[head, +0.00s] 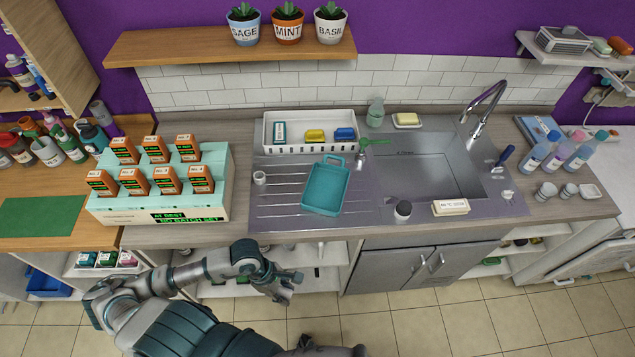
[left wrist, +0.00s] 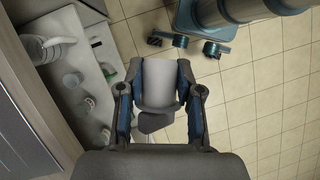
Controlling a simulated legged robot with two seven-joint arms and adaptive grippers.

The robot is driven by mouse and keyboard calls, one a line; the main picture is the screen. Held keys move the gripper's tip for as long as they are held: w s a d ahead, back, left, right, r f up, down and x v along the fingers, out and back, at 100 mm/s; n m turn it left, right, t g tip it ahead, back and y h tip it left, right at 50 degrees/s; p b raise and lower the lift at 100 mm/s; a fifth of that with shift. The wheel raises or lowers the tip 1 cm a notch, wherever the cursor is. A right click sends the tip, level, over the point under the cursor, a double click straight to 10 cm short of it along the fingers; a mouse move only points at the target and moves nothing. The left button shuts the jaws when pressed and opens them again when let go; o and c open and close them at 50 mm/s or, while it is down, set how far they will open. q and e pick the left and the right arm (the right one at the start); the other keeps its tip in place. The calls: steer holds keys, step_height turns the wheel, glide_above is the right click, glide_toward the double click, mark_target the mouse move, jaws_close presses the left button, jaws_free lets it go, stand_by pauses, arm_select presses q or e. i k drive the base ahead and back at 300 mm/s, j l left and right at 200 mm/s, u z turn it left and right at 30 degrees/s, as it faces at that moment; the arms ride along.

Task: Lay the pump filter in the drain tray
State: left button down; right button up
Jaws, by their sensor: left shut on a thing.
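My left gripper (head: 282,288) is low in front of the counter, over the floor. In the left wrist view its fingers (left wrist: 160,95) are shut on a pale grey cylinder (left wrist: 160,82) with a darker grey part below, which appears to be the pump filter. In the head view the held thing is mostly hidden by the gripper. A teal tray with a handle (head: 325,187) lies on the ribbed drainboard left of the sink and looks empty.
A white slotted basket (head: 310,148) with a teal box and two sponges stands behind the teal tray. A white ring (head: 260,178) is left of the tray. Several orange boxes (head: 155,180) fill a stand at left.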

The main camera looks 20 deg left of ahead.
mark_target(320, 197)
steer(key=i, duration=0.9)
